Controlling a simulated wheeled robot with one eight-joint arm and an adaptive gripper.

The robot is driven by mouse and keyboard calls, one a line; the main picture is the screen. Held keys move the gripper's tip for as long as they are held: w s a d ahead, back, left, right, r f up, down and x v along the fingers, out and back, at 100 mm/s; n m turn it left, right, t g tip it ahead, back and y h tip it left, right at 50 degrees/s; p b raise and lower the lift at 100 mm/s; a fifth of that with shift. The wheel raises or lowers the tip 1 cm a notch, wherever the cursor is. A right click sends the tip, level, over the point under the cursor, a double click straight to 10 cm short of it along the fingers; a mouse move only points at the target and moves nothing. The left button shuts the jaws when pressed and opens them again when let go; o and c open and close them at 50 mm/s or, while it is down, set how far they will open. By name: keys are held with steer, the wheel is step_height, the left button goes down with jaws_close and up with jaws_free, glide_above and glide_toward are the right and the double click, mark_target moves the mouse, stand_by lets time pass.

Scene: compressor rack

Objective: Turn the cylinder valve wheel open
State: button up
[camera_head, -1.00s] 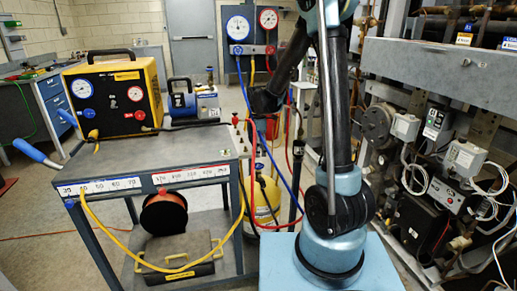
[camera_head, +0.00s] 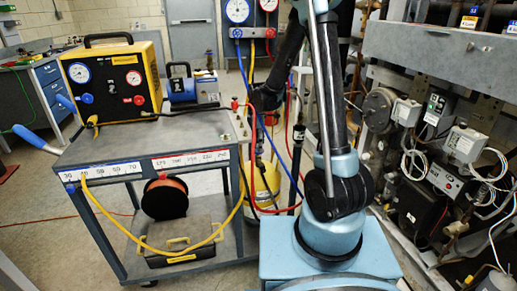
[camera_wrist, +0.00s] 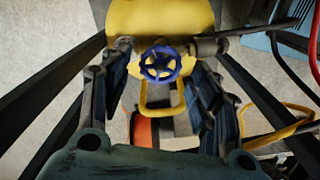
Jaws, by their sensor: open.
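The blue valve wheel (camera_wrist: 160,62) shows near the middle of the wrist view, on top of the yellow cylinder (camera_wrist: 150,18) and beside its yellow guard. My gripper (camera_wrist: 163,47) is open, with one dark finger on the left of the wheel and one on the right. Gaps show between the fingers and the wheel. In the head view my gripper (camera_head: 265,98) points down above the yellow cylinder (camera_head: 264,185). The wheel is not clear in that view, with my gripper and hoses around it.
A grey cart (camera_head: 190,131) with a yellow machine (camera_head: 112,82) stands left of the cylinder. Red, blue and yellow hoses run close by the cylinder from the gauge manifold (camera_head: 254,32). The compressor rack (camera_head: 445,60) stands at the right.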

step_height(320, 180, down, 2)
steer(key=shift+f, duration=0.2)
steer(key=m, duration=0.6)
steer(key=shift+m, duration=0.4)
steer(key=m, duration=0.7)
steer(key=c, duration=0.8)
